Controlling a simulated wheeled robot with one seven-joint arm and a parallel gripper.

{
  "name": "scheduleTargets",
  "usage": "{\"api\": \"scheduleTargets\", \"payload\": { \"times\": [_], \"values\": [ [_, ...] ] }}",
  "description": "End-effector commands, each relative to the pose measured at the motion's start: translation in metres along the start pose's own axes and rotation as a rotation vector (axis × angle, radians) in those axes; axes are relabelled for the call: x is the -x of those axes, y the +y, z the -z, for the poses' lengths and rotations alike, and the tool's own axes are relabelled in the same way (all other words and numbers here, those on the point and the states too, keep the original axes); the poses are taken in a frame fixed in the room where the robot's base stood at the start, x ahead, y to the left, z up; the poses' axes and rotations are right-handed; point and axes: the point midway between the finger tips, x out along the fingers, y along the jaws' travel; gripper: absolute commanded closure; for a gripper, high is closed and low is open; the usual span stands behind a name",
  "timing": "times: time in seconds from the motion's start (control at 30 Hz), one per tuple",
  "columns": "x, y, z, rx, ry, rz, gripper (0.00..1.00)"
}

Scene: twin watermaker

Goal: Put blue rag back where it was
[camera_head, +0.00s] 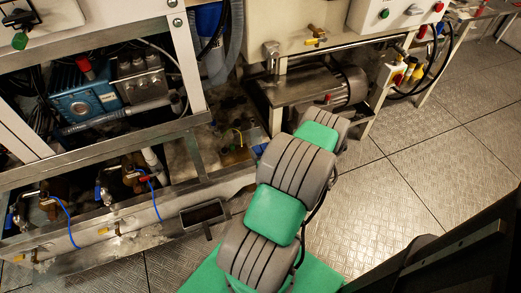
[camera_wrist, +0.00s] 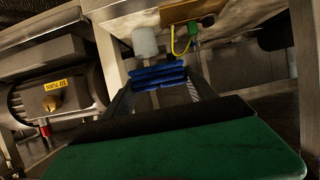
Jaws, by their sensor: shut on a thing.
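The blue rag (camera_wrist: 158,72) shows in the wrist view as a folded, layered bundle. It sits between the tips of my gripper (camera_wrist: 158,84), which is shut on it. The rag is held out ahead of my palm, below a metal frame and close to a pale cylindrical part (camera_wrist: 144,42). I cannot tell whether the rag touches anything else. In the head view my own arm covers the gripper, and I cannot make out the rag there.
A grey motor (camera_wrist: 55,98) with a yellow label lies left of the gripper in the wrist view. A white frame post (camera_wrist: 108,55) stands close by. A yellow cable (camera_wrist: 180,45) hangs above right. In the head view, patterned floor (camera_head: 400,190) is clear at right.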

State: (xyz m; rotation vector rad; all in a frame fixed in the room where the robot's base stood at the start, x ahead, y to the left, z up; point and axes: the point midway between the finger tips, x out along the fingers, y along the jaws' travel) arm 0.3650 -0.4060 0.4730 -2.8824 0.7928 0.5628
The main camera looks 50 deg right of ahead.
Motion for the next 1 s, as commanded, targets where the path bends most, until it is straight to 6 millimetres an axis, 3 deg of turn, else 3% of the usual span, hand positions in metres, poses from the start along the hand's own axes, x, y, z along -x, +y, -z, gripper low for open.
{"api": "scheduleTargets", "payload": {
  "times": [0.1, 0.33, 0.47, 0.63, 1.0],
  "values": [
    [-0.038, 0.01, -0.005, 0.005, 0.002, 0.007, 0.75],
    [-0.089, 0.026, -0.035, 0.001, 0.0, 0.005, 0.75],
    [-0.103, 0.032, -0.042, 0.001, 0.0, 0.003, 0.75],
    [-0.114, 0.033, -0.068, -0.003, -0.002, 0.001, 0.75],
    [-0.116, 0.034, -0.072, -0.001, -0.001, 0.0, 0.75]
  ]
}}
